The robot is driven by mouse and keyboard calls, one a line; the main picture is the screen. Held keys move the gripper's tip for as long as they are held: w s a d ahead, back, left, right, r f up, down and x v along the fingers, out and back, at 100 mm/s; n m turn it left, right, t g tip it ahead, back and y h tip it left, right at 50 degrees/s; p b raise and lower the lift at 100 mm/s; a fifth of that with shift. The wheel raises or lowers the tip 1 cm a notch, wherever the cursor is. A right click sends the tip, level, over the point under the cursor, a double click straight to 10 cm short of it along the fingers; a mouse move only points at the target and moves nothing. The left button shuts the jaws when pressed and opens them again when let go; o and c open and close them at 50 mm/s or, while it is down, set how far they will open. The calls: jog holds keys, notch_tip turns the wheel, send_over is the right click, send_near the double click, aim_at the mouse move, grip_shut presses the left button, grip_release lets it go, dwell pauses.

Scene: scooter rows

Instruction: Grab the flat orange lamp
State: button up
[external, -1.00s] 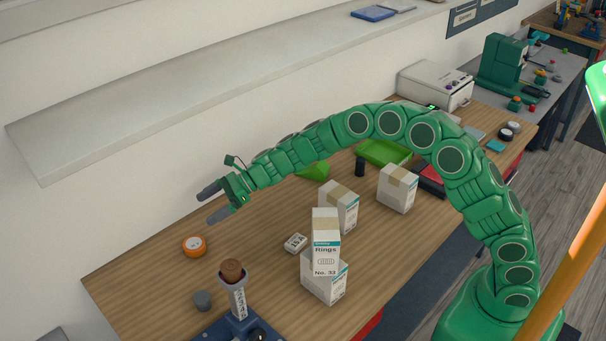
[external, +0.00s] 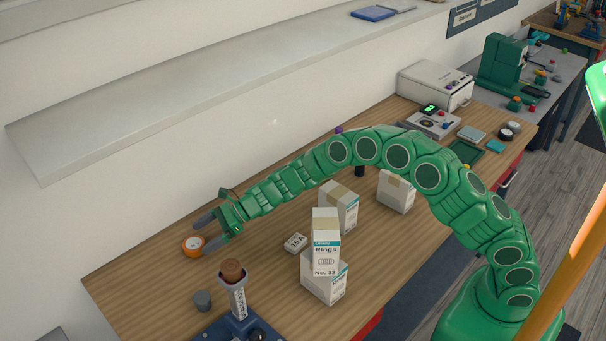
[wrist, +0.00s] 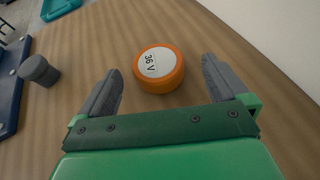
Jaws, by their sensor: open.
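The flat orange lamp (external: 193,246) is a low round orange disc with a pale top, lying on the wooden bench top (external: 150,275) near its left end. In the wrist view the lamp (wrist: 159,70) shows a white face marked "36 V". My gripper (external: 203,233) is open and empty, with its two grey fingers pointing at the lamp. In the wrist view my gripper (wrist: 163,78) has one finger on each side of the lamp, with gaps on both sides. The lamp sits a little ahead, around the level of the fingertips. I cannot tell the exact height of the fingers above the bench.
A grey cylinder (external: 203,300) stands nearer the front, by a blue stand (external: 238,300) with a brown top. The wall shelf (external: 230,90) overhangs behind.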

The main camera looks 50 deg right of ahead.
aim_at(196, 242)
jog(key=shift+s+x, duration=0.1)
jog(key=shift+x, duration=1.05)
jog(key=shift+s+x, duration=0.15)
jog(key=shift+x, duration=1)
jog(key=c, duration=1.1)
